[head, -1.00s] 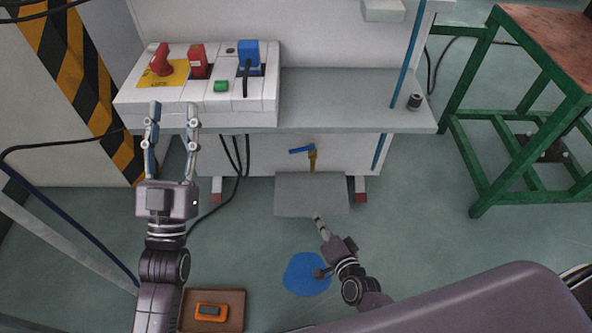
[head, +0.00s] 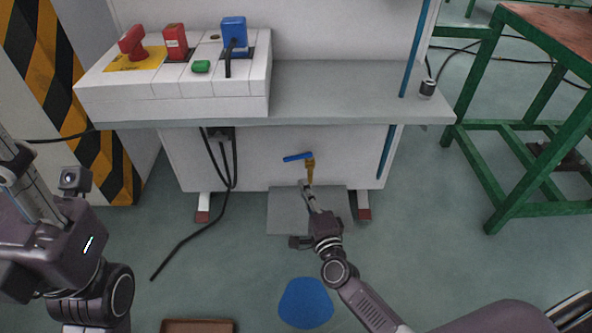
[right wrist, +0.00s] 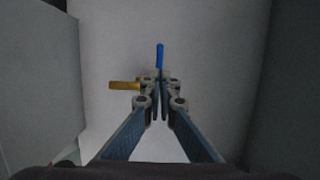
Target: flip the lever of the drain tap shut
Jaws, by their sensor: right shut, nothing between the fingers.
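The drain tap (head: 310,172) is a brass fitting on the white panel under the shelf. Its blue lever (head: 298,157) points left from the tap's top in the head view, nearly level. In the right wrist view the blue lever (right wrist: 159,56) stands just beyond my fingertips and the brass tap (right wrist: 124,85) sticks out left of them. My right gripper (head: 303,184) is shut and empty, its tips just below the tap; I cannot tell whether they touch it. My left gripper (head: 40,215) is at the left edge, turned so that its jaw opening is unclear.
A grey plate (head: 285,220) lies on the floor under the tap, with a blue disc (head: 305,303) nearer me. The shelf (head: 340,95) overhangs the tap, and black cables (head: 222,165) hang to its left. A green-framed table (head: 500,180) stands at right.

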